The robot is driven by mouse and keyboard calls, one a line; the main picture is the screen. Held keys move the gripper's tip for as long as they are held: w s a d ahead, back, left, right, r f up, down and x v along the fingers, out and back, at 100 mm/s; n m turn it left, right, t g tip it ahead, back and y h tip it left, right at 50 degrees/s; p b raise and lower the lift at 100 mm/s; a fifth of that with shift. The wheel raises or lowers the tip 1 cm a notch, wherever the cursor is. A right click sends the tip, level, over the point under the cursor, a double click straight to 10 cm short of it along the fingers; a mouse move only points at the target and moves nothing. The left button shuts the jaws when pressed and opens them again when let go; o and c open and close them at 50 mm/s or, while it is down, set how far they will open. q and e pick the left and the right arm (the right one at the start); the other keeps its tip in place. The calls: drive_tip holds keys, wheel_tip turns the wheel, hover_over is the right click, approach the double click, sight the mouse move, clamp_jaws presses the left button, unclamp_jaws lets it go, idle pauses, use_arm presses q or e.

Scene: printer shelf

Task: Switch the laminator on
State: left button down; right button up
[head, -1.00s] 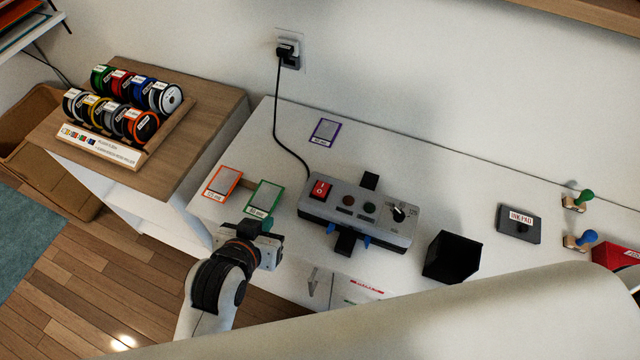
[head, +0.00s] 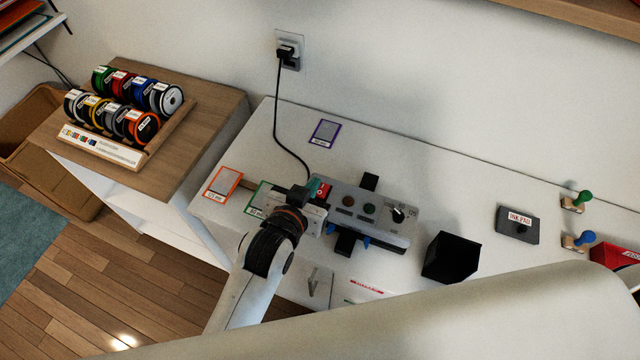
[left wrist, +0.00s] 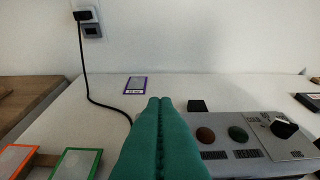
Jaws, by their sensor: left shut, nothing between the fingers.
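The laminator (head: 383,211) is a grey box on the white table, with a brown and a green round button or lamp and a black dial on top. It also shows in the left wrist view (left wrist: 262,153). Its red switch (head: 322,190) is partly covered by my left gripper in the head view and hidden behind the fingers in the left wrist view. My left gripper (head: 314,186) is shut and empty, its teal fingertips at the laminator's left end, over or beside the switch. I cannot tell whether they touch. My right gripper is not in view.
A black cord runs from the laminator to a wall outlet (head: 289,51). Orange (head: 223,182), green (head: 256,196) and purple-framed cards (head: 325,131) lie nearby. A black bin (head: 452,257) and an ink pad (head: 518,224) stand to the right. A spool rack (head: 120,112) stands left.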

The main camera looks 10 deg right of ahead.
use_arm(q)
hover_over(320, 192)
drive_tip(key=shift+w+d+f+p, duration=0.15)
drive_tip(key=shift+w+f, duration=0.05)
drive_tip(key=shift+f, duration=0.35)
drive_tip(key=shift+w+d+f+p, duration=0.1)
drive_tip(key=shift+w+f+p, duration=0.05)
drive_tip(key=shift+f, duration=0.35)
drive_tip(key=f, duration=0.2)
drive_tip(key=shift+s+a+f, duration=0.15)
drive_tip(key=shift+s+f, duration=0.1)
drive_tip(key=shift+f, duration=0.05)
drive_tip(key=shift+s+a+f+p, duration=0.15)
drive_tip(key=shift+f+p, duration=0.15)
drive_tip(key=shift+f, duration=0.35)
drive_tip(key=shift+f, duration=0.15)
